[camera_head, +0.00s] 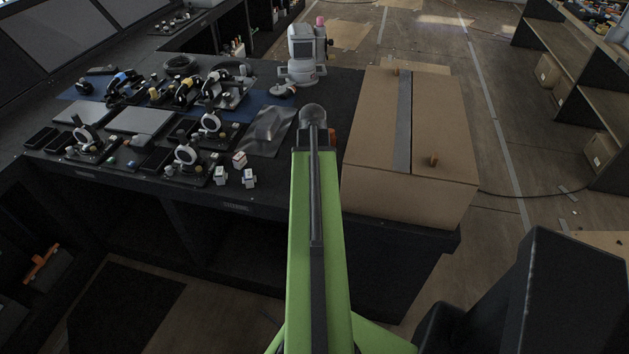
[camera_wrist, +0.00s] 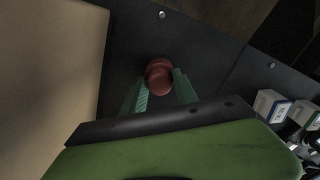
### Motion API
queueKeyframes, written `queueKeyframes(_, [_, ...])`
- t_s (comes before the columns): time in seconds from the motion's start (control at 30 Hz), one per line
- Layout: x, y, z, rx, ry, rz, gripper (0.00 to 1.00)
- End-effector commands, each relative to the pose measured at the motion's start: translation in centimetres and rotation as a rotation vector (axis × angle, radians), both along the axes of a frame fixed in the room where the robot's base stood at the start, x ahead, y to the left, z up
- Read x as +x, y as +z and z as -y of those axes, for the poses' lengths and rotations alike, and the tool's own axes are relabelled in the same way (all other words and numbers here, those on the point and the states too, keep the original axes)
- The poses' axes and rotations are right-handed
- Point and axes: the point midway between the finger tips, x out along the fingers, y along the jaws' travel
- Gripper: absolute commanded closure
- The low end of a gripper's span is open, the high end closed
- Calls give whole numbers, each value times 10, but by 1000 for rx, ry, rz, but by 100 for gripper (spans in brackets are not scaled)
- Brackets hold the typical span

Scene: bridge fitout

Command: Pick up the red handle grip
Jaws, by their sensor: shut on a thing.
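The red handle grip (camera_wrist: 159,74) is a rounded, dark red piece in the wrist view. My gripper (camera_wrist: 160,85) has its two teal fingers on either side of it and is shut on it. The dark worktop shows behind the grip; I cannot tell whether the grip touches it or is clear of it. In the head view my green arm hides the fingers and most of what is at its end.
A cardboard box (camera_head: 409,188) stands just right of my arm. A grey-white instrument (camera_head: 303,58) stands beyond it. Left are small labelled boxes (camera_head: 249,178), a crumpled grey sheet (camera_head: 268,131) and several devices on the dark worktop (camera_head: 240,206).

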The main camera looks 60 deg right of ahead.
Motion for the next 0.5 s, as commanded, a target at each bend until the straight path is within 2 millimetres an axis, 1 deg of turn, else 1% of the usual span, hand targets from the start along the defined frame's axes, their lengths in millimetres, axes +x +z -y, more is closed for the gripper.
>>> queueKeyframes(0.17, [0, 7, 0, 0, 1, 0, 100])
queueKeyframes(0.27, [0, 18, 0, 0, 1, 0, 100])
queueKeyframes(0.47, [0, 52, 0, 0, 1, 0, 100])
queueKeyframes(0.5, [11, 54, 0, 0, 4, 0, 100])
